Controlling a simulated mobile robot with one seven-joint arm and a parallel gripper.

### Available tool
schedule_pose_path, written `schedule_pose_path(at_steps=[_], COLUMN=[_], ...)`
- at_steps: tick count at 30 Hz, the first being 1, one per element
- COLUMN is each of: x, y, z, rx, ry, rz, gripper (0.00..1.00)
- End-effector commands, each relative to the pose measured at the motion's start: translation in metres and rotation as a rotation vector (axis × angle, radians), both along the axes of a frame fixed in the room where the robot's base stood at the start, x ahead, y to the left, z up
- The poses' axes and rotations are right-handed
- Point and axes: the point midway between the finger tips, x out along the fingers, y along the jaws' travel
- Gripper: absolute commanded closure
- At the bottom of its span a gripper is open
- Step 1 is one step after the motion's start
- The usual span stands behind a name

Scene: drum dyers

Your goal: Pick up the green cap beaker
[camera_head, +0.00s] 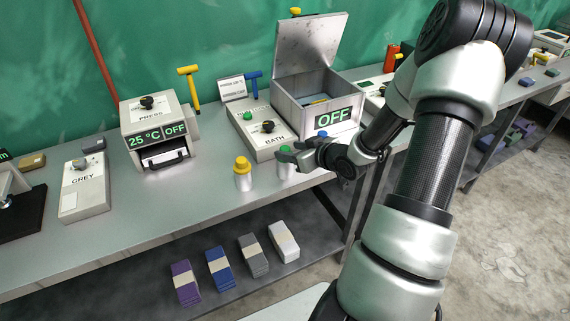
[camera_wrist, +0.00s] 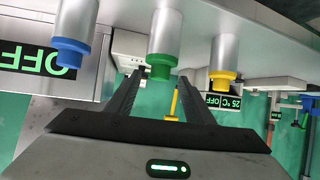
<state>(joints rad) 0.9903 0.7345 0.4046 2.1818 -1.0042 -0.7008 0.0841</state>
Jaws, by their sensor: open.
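The green cap beaker (camera_head: 285,171) stands upright on the bench near its front edge, partly hidden by my gripper in the head view. In the wrist view, which is upside down, the green cap beaker (camera_wrist: 165,32) is in the centre, with its cap between my two fingertips. My gripper (camera_head: 287,153) is open, with its fingers level with the cap in the head view. In the wrist view my gripper (camera_wrist: 160,75) has one finger on each side of the cap, with gaps showing. I cannot tell how deep the beaker is between the fingers.
A yellow cap beaker (camera_head: 242,178) stands close on the left. A blue cap beaker (camera_wrist: 73,32) stands on the other side, near the bath (camera_head: 310,106). The bath control box (camera_head: 262,130) is behind. The front left bench (camera_head: 150,215) is clear.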

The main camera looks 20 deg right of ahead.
Motion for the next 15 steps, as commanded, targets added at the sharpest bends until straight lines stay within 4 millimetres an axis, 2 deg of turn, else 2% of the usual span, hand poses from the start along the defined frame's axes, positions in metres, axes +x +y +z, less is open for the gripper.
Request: schedule_pose_path(at_steps=[4,11,12,15], x=[0.0134,0.0152,0.0151,0.015], y=[0.0033,0.0031,0.0031,0.003], z=[-0.0071,-0.0077,-0.0076,-0.0077], rx=[0.0,0.0,0.0,0.0], ry=[0.0,0.0,0.0,0.0], rz=[0.0,-0.001,-0.001,-0.001], gripper=[0.52,0.52,0.54,0.71])
